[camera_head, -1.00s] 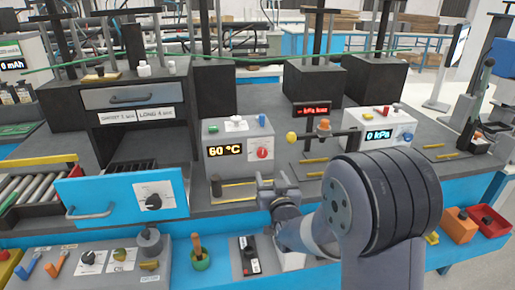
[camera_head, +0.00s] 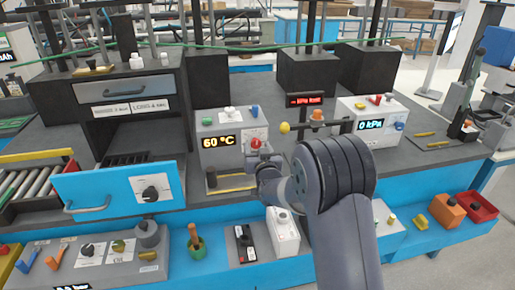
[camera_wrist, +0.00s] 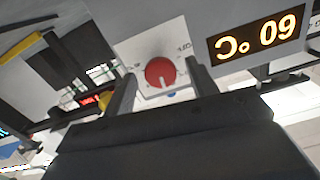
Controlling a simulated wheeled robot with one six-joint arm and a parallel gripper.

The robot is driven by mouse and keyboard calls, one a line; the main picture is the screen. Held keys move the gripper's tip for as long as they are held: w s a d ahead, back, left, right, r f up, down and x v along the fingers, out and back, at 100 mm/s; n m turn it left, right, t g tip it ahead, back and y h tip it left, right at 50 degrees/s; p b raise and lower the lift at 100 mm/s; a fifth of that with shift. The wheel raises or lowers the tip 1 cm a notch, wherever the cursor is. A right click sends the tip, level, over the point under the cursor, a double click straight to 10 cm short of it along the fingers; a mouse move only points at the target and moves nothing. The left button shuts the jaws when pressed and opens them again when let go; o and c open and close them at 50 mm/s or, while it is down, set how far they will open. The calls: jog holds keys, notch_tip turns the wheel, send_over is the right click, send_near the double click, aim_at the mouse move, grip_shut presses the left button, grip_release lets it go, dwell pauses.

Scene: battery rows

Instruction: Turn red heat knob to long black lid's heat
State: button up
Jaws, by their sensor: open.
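The red heat knob (camera_head: 256,143) is on the front of a white box (camera_head: 221,128) whose display (camera_head: 218,142) reads 60 °C. In the wrist view the knob (camera_wrist: 160,72) is round and red with a white mark, on a white dial plate, and the display (camera_wrist: 258,38) appears upside down. My gripper (camera_head: 262,158) is just in front of the knob. In the wrist view its open fingers (camera_wrist: 160,86) stand on either side of the knob, apart from it as far as I can see. A long black lid is not one I can identify.
A yellow ball (camera_head: 285,128) and a box reading 0 kPa (camera_head: 372,118) stand right of the heat box. A yellow-and-black bar (camera_head: 232,185) lies below the heat box.

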jog(key=shift+c, duration=0.5)
jog(key=c, duration=0.8)
jog(key=shift+f, duration=0.1)
jog(key=shift+c, duration=0.2)
jog(key=shift+f+b, duration=0.1)
jog(key=shift+b, duration=0.5)
jog(key=shift+r+n+b, duration=0.2)
jog(key=shift+n+b, duration=0.4)
jog(key=shift+b, duration=0.05)
jog(key=o, duration=0.9)
jog(key=shift+o, duration=0.2)
jog(key=shift+s, duration=0.1)
jog(key=b+v, duration=0.1)
jog(key=v, duration=0.9)
jog(key=shift+s+b, duration=0.3)
jog(key=shift+b, duration=0.05)
